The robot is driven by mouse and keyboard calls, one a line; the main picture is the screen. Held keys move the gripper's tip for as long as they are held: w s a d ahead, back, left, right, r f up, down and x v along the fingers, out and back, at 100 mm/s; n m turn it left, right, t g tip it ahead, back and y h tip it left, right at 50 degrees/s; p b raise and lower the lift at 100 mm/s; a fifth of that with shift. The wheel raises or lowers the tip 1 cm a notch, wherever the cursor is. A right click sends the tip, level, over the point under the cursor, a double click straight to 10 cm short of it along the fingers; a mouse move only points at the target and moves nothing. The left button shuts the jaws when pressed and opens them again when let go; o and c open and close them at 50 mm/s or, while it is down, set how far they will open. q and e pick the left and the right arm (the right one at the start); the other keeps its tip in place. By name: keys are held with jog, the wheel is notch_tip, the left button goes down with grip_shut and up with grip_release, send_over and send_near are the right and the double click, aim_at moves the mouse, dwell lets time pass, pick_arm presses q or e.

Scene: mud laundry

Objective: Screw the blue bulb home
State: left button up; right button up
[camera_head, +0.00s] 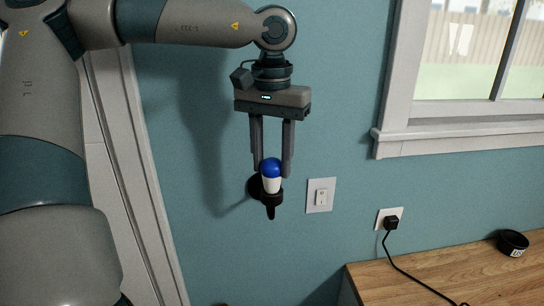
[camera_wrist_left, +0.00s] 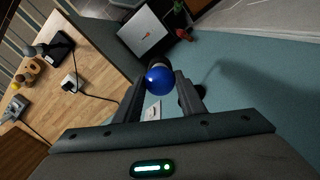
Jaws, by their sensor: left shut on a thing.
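The blue bulb (camera_head: 271,169) has a blue dome and a white lower part. It stands upright at the black wall-mounted socket (camera_head: 271,201); how deep it sits in the socket I cannot tell. My left gripper (camera_head: 272,172) points down from above, its two fingers on either side of the bulb, shut on it. In the left wrist view the blue dome (camera_wrist_left: 159,80) shows between the fingertips of the left gripper (camera_wrist_left: 161,88). My right gripper is in neither view.
A light switch (camera_head: 320,195) is on the blue wall just right of the socket. An outlet with a black plug (camera_head: 391,222) and cord is further right, above a wooden counter (camera_head: 430,280) with a small black bowl (camera_head: 512,242). A window sill (camera_head: 450,137) juts out at upper right.

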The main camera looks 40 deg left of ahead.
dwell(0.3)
pick_arm(q)
jog(key=shift+m, duration=1.5)
grip_shut()
jog(key=o, duration=1.4)
grip_release()
jog(key=c, duration=0.3)
jog(key=shift+c, duration=0.2)
jog(key=shift+r, duration=3.95)
